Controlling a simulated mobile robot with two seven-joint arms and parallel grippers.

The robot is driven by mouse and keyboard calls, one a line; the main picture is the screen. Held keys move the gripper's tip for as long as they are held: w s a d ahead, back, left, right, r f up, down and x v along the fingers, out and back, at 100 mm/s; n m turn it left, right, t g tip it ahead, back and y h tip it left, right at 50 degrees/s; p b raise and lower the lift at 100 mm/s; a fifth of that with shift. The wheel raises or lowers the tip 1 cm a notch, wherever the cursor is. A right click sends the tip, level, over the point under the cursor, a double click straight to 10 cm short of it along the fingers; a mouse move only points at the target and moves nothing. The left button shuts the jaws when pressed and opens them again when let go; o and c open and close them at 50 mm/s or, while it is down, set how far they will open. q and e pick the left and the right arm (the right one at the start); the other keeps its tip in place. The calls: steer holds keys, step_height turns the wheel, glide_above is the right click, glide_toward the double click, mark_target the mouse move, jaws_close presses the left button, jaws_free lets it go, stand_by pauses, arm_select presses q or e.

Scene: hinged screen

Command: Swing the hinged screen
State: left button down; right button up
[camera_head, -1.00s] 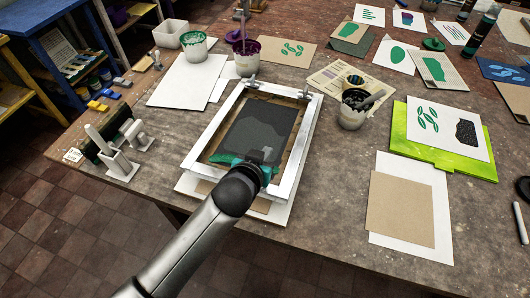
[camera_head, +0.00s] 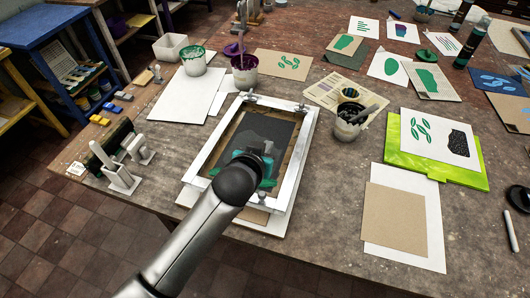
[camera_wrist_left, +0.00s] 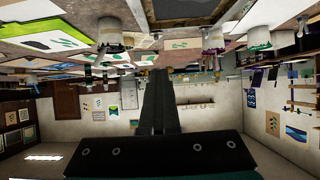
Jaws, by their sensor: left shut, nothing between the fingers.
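The hinged screen (camera_head: 296,170) is a white frame around a dark mesh, lying flat or nearly flat on a board on the table. Two metal hinge clamps sit at its far edge. My left gripper (camera_head: 262,149) is over the near half of the frame, in front of the mesh, with teal showing around it. In the left wrist view the fingers (camera_wrist_left: 158,105) are together with nothing between them. The wrist hides part of the frame's near side, so I cannot tell whether the gripper touches it. My right gripper is not in view.
Pots of green (camera_head: 195,61), purple (camera_head: 244,70) and black (camera_head: 349,121) ink stand behind and right of the screen. A squeegee rack (camera_head: 120,160) is at left. A lime-green board (camera_head: 400,155) with a print and brown card (camera_head: 394,212) lie at right. Bare table shows between.

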arm_select(q)
step_height(320, 180, up, 7)
steer(key=w, duration=0.2)
steer(key=shift+w+d+r, duration=0.15)
steer(key=shift+w+d, duration=0.05)
steer(key=shift+d, duration=0.2)
steer(key=c, duration=1.1)
jaws_free()
